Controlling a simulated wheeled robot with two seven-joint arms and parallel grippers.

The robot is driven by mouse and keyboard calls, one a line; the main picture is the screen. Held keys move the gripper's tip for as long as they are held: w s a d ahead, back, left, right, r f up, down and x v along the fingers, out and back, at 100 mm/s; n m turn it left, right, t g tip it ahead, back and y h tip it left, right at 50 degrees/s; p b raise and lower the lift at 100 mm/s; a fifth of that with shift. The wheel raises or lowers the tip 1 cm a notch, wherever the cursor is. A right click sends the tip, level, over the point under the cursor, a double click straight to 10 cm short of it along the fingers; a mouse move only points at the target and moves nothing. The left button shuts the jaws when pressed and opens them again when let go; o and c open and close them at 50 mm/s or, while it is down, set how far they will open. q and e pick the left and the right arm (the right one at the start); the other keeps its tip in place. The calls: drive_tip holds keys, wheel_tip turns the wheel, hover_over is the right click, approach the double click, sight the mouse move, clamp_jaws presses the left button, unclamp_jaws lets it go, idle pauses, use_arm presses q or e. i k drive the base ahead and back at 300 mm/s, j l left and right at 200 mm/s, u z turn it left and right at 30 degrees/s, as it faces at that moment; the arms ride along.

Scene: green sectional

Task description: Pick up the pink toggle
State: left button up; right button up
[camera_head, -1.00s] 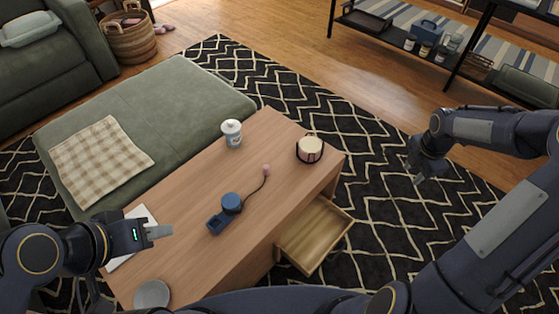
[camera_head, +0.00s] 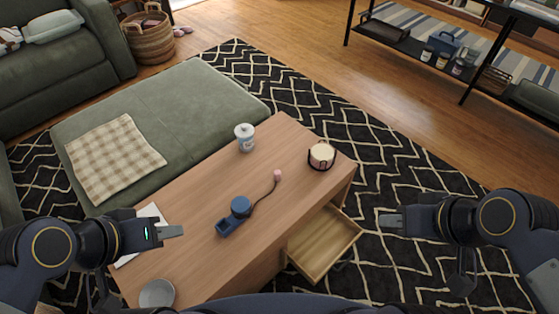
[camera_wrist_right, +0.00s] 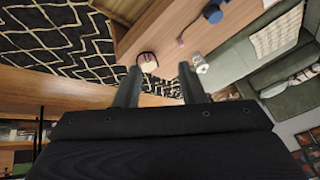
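The pink toggle (camera_head: 277,175) is a small pink knob at the end of a dark cord from a blue device (camera_head: 239,207) on the wooden table. It also shows small in the right wrist view (camera_wrist_right: 180,41). My left gripper (camera_head: 172,232) is over the table's left end, away from the toggle; its finger gap is not clear. My right gripper (camera_head: 392,222) is right of the table, above the rug, away from the toggle. In the right wrist view its two fingers (camera_wrist_right: 158,85) stand apart with nothing between them.
On the wooden table (camera_head: 205,184) stand a white lidded jar (camera_head: 245,137), a cream candle in a dark holder (camera_head: 321,156) and a grey bowl (camera_head: 157,294). An open drawer (camera_head: 325,243) juts from the table's right side. A green ottoman (camera_head: 190,95) adjoins the far side.

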sight(277, 174)
drive_tip(key=l+u, duration=0.9)
drive_tip(key=l, duration=0.2)
drive_tip(key=k+l+u, duration=0.2)
drive_tip(key=l+u, duration=0.3)
